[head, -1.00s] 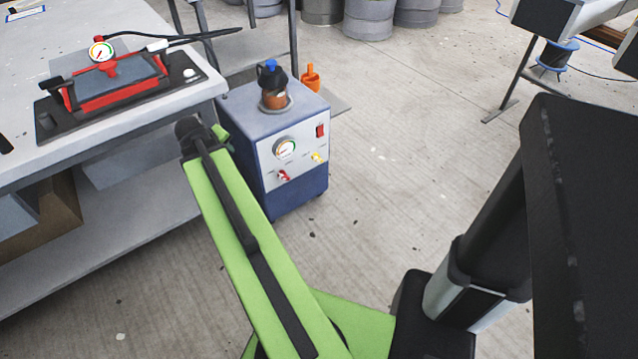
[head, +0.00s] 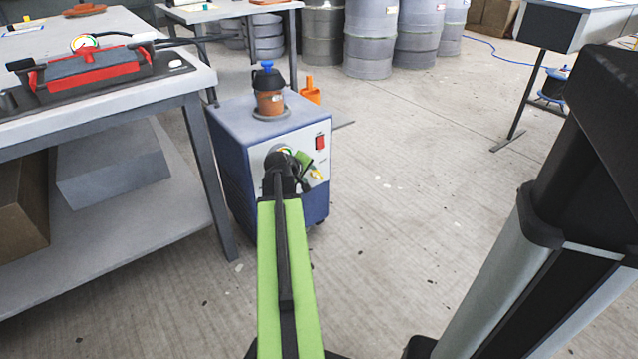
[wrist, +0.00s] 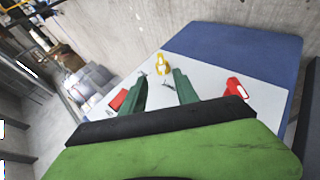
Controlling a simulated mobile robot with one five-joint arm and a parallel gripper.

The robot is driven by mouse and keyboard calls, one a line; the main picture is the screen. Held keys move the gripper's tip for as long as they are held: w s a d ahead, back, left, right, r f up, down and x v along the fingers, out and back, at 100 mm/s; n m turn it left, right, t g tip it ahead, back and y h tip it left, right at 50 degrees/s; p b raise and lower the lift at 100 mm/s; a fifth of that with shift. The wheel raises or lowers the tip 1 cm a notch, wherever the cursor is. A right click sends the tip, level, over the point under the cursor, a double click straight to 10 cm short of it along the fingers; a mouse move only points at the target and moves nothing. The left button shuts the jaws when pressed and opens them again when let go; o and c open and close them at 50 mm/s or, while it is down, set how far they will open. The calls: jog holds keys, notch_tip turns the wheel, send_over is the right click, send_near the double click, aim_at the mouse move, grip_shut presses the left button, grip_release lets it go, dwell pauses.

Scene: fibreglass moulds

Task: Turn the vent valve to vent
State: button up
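The blue pump cabinet (head: 228,165) has a pale front panel. On it a yellow valve handle (head: 317,174) shows just right of my wrist. In the wrist view the yellow handle (wrist: 160,62) stands beyond the gap between my fingers, apart from them as far as I can tell. A red valve handle (wrist: 236,87) is to the right; my arm hides it in the head view. I cannot read the labels to tell which is the vent valve. My gripper (wrist: 161,78) is open and empty, its two green fingers apart; it is mostly hidden in the head view (head: 304,162).
A red switch (head: 320,142) sits above the yellow handle. A brown jar (head: 269,101) with a dark cap stands on the cabinet. A workbench (head: 150,90) with a red clamped mould (head: 95,72) is close on the left. The floor (head: 420,190) to the right is clear.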

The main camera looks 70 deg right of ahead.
aim_at(319, 175)
jog(key=b+x, duration=0.7)
jog(key=x, duration=0.5)
jog(key=shift+d+f, duration=0.25)
jog(key=shift+f, duration=0.05)
grip_shut()
jog(key=shift+d+r, duration=0.1)
jog(key=shift+d, duration=0.1)
jog(key=shift+p, duration=0.3)
